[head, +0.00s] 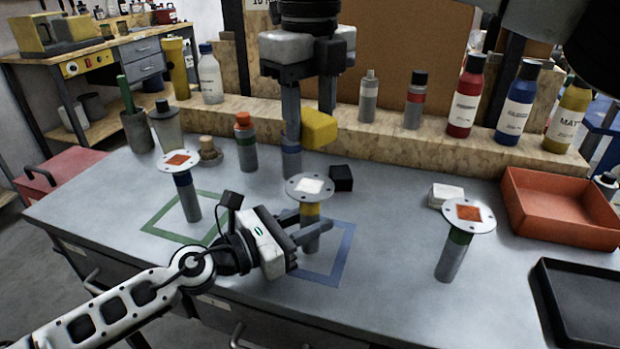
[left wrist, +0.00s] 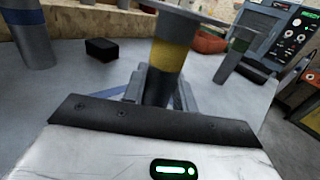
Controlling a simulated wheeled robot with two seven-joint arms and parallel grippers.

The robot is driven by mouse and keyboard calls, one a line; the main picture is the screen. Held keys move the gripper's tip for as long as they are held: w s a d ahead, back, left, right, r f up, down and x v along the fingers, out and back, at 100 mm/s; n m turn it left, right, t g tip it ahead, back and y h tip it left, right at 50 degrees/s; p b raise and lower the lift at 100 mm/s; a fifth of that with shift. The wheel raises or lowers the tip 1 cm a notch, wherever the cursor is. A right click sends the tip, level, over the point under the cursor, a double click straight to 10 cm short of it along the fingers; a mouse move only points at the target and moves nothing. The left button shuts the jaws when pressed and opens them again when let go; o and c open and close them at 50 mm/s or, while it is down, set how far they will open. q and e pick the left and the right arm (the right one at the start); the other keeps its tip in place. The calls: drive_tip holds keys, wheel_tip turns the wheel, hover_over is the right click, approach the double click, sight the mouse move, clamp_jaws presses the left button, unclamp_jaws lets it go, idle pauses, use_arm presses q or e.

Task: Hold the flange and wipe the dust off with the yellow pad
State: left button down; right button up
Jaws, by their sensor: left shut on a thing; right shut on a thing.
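The middle flange (head: 309,187) has a pale disc with a white square on top and a yellow-banded stem. My left gripper (head: 312,236) is shut on its stem and holds it upright by the blue outline; the yellow band (left wrist: 168,57) shows close up in the left wrist view. My right gripper (head: 308,115) hangs from above, shut on the yellow pad (head: 320,129), which is above and behind the disc, apart from it. A blue-banded flange (head: 180,161) at left and a green-banded flange (head: 468,215) at right stand upright, each with an orange-brown square.
A green outline (head: 160,232) and a blue outline (head: 338,270) mark the grey tabletop. A black block (head: 341,178) and white block (head: 446,194) lie behind. An orange tray (head: 560,228) and black tray (head: 580,310) are at right. Several bottles line the wooden ledge.

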sight(296, 184)
drive_tip(key=shift+w+a, duration=0.15)
drive_tip(key=shift+a, duration=0.4)
drive_tip(key=shift+w+a, duration=0.15)
drive_tip(key=shift+a, duration=0.35)
drive_tip(key=shift+d+f, duration=0.1)
drive_tip(key=shift+f, duration=3.65)
drive_tip(key=shift+d, duration=0.25)
drive_tip(key=shift+c, duration=0.3)
drive_tip(key=shift+s+d+f, duration=0.2)
drive_tip(key=shift+d+f, duration=0.1)
drive_tip(key=shift+d, duration=0.05)
drive_tip(key=shift+s+d, duration=0.25)
drive_tip(key=shift+d, duration=0.45)
drive_tip(key=shift+s+d, duration=0.2)
drive_tip(key=shift+d, duration=0.45)
drive_tip(key=shift+w+a, duration=0.2)
drive_tip(key=shift+a, duration=0.5)
drive_tip(key=shift+w+a, duration=0.2)
drive_tip(key=shift+a, duration=0.45)
drive_tip(key=shift+w+a, duration=0.2)
drive_tip(key=shift+a, duration=0.5)
drive_tip(key=shift+r, duration=4.1)
drive_tip(key=shift+d, duration=0.1)
